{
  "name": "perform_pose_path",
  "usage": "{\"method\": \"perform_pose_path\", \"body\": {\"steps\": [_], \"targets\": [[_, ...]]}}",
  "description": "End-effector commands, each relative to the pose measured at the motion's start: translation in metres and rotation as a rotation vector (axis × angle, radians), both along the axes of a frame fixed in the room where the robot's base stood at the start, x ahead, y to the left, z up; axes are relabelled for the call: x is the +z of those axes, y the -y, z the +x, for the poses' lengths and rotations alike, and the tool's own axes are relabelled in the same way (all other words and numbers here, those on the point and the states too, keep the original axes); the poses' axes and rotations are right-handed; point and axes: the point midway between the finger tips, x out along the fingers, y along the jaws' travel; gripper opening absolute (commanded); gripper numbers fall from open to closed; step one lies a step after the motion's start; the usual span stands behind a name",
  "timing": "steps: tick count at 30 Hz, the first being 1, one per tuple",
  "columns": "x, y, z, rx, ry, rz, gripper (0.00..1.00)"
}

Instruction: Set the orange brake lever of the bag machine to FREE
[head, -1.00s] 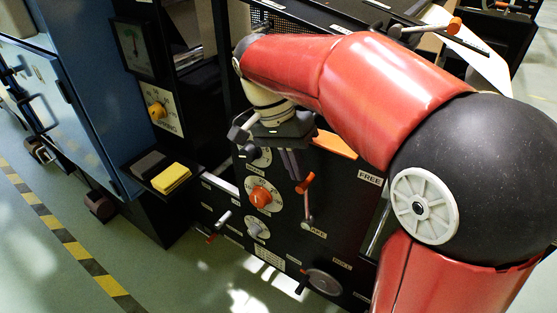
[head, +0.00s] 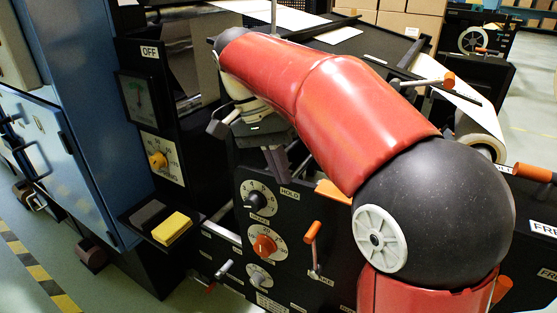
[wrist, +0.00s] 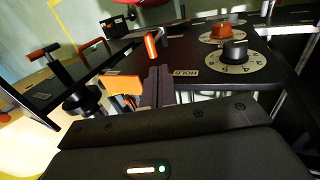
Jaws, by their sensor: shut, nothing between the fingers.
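The bag machine's black panel (head: 290,225) is in front of me. An orange lever end (head: 331,190) shows at its top edge, partly behind my arm. In the wrist view the orange lever end (wrist: 122,82) is just left of my fingers, and the HOLD label (wrist: 185,72) is just to their right. In the head view the HOLD label (head: 289,194) is left of the orange end. My gripper (head: 279,168) is shut and empty, above the panel's top edge. It also shows in the wrist view (wrist: 158,84). I cannot tell whether it touches the lever. No FREE label shows beside this lever.
A numbered black knob (head: 257,201), an orange knob (head: 264,245) and another orange-handled lever (head: 312,233) are on the panel. A blue cabinet (head: 55,130) and a yellow block (head: 171,228) are at left. Another orange handle (head: 533,172) is at right.

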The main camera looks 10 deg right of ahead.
Motion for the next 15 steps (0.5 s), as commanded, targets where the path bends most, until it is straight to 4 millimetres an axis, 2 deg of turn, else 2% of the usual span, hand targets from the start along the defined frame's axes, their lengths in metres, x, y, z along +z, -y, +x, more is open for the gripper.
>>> {"method": "perform_pose_path", "body": {"steps": [3, 5, 10, 15], "targets": [[0.01, -0.002, 0.001, 0.001, 0.001, -0.001, 0.0], [0.006, -0.007, 0.0, 0.002, 0.006, -0.024, 0.0], [-0.029, -0.042, -0.003, -0.008, 0.116, -0.235, 0.0], [-0.044, -0.069, -0.005, -0.026, 0.265, -0.388, 0.0]]}}
